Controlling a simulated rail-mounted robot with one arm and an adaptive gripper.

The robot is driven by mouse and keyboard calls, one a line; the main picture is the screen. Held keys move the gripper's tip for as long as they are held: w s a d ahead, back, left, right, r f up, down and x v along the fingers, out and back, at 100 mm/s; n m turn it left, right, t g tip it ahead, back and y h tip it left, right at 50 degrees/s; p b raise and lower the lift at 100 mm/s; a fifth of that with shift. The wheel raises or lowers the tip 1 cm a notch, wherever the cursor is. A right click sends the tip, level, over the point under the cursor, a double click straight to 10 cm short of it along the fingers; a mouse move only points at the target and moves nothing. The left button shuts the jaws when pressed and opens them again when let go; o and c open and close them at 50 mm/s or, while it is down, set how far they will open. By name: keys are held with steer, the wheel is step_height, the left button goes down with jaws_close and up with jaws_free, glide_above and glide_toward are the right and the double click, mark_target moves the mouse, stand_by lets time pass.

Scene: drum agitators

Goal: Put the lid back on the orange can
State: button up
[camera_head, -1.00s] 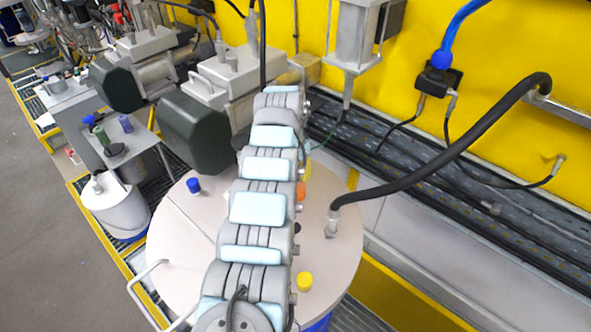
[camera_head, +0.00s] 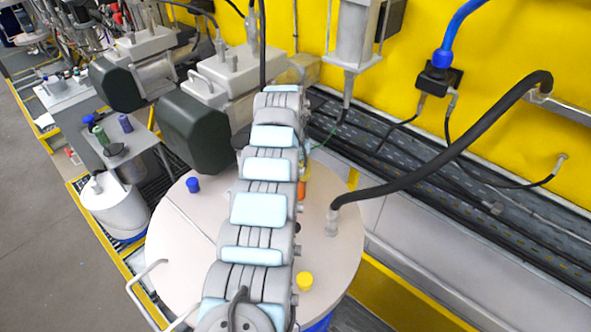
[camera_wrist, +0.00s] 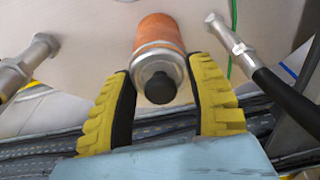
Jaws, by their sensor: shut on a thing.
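The orange can (camera_wrist: 158,32) shows in the wrist view with its silver shoulder and black tip (camera_wrist: 160,88) facing the camera. My gripper (camera_wrist: 160,75) has its yellow fingers on both sides of the can's shoulder end and is shut on it. In the head view only a small orange patch of the can (camera_head: 301,189) shows beside my arm, over the drum top; my arm hides the rest. A blue cap-like piece (camera_head: 193,185) and a yellow cap-like piece (camera_head: 304,281) stand on the drum top. I cannot tell which piece is the orange can's lid.
The round drum top (camera_head: 185,240) is mostly clear on its left. A thick black hose (camera_head: 440,160) joins it at the right. Dark green motors (camera_head: 195,132) stand behind it. A shelf at the left holds a green can (camera_head: 101,134) and a purple one (camera_head: 125,123).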

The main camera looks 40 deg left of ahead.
steer(key=o, duration=1.1)
steer(key=shift+o, duration=0.2)
steer(key=shift+r, duration=0.1)
steer(key=shift+r, duration=3.4)
